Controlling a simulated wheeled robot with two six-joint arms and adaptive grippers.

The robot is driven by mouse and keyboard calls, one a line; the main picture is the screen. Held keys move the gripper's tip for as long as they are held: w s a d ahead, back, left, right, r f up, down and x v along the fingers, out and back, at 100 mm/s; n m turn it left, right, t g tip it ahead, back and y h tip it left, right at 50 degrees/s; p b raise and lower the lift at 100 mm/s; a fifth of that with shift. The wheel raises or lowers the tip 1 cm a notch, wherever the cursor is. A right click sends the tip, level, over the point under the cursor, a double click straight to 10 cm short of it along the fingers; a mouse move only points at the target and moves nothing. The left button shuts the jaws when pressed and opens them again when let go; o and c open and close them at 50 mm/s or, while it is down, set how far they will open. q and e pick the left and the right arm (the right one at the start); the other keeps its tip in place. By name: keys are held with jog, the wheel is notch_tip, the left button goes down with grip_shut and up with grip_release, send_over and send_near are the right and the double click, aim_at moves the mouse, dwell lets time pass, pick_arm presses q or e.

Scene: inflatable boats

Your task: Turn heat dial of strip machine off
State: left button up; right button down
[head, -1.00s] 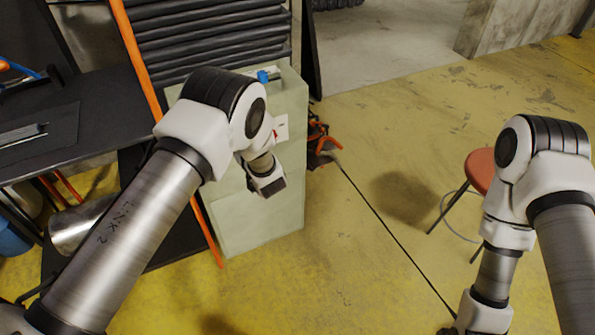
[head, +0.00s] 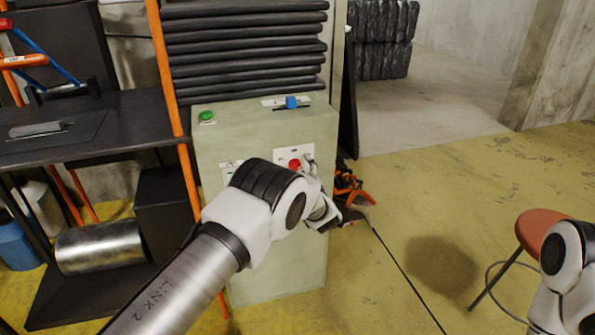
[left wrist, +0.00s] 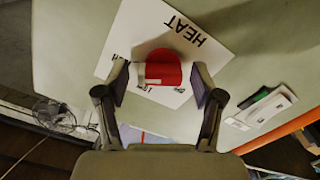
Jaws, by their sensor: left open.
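The strip machine is a pale green cabinet (head: 280,265) in the middle of the head view. Its red heat dial (head: 295,163) sits on a white label on the front face. In the left wrist view the red dial (left wrist: 168,66) has a pale pointer and the label (left wrist: 126,40) reads HEAT, seen upside down. My left gripper (left wrist: 160,82) is open, with one finger on each side of the dial and a gap to each. In the head view my left gripper (head: 310,170) is at the dial, partly hidden by its wrist. My right gripper is out of view.
A green button (head: 206,116) and a blue knob (head: 291,102) are on the cabinet top. A dark workbench (head: 100,125) stands left, with an orange post (head: 165,80) beside the cabinet. A red stool (head: 541,228) stands right. The yellow floor between is mostly clear.

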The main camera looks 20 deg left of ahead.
pick_arm(q)
jog(key=c, duration=1.1)
jog(key=shift+c, duration=0.2)
